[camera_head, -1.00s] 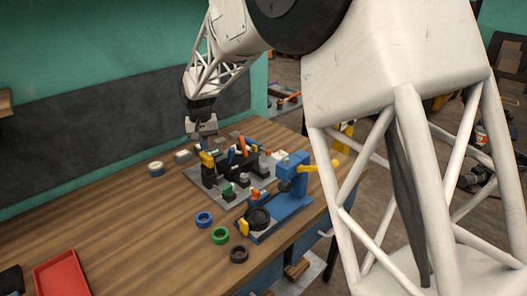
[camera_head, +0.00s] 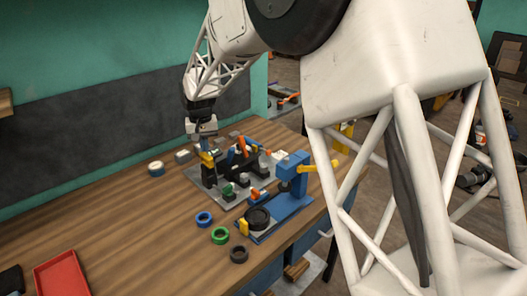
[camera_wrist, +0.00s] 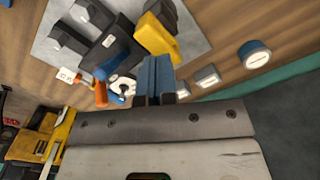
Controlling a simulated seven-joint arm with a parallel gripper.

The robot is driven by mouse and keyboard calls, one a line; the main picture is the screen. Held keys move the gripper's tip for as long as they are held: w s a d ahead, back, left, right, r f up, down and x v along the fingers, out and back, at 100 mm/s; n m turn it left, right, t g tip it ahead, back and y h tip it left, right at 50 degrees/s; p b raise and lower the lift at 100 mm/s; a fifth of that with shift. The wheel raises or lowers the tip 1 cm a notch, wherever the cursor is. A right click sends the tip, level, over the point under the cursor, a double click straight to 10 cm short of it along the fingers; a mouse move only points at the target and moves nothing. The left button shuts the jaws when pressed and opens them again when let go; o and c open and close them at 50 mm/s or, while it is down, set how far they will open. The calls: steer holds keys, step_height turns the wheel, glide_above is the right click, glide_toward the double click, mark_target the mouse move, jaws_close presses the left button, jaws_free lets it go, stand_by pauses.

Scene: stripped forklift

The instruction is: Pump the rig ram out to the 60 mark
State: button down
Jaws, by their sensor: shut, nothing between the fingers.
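The rig stands on a grey plate (camera_head: 228,199) on the bench, with black blocks (camera_head: 209,177), an orange lever (camera_head: 241,144) and a yellow part (camera_head: 207,159). In the wrist view, the yellow part (camera_wrist: 158,38) sits just beyond my gripper's fingertips (camera_wrist: 155,66). An orange handle (camera_wrist: 101,94) and a round white dial (camera_wrist: 122,87) are to their left. My gripper (camera_head: 205,148) is shut and empty, close above or against the yellow part; I cannot tell whether they touch. A small white tag (camera_wrist: 69,75) is too small to read. The ram's extension cannot be made out.
A blue press with a yellow handle (camera_head: 321,167) stands right of the rig. Blue (camera_head: 204,219), green (camera_head: 220,235) and black (camera_head: 239,254) rings lie in front. A red tray (camera_head: 61,274) is at front left. The bench's left middle is clear.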

mark_target(206, 155)
steer(key=shift+f, duration=2.75)
steer(key=shift+r, duration=2.95)
steer(key=shift+f, duration=0.1)
steer(key=shift+f, duration=1.5)
steer(key=shift+r, duration=1.6)
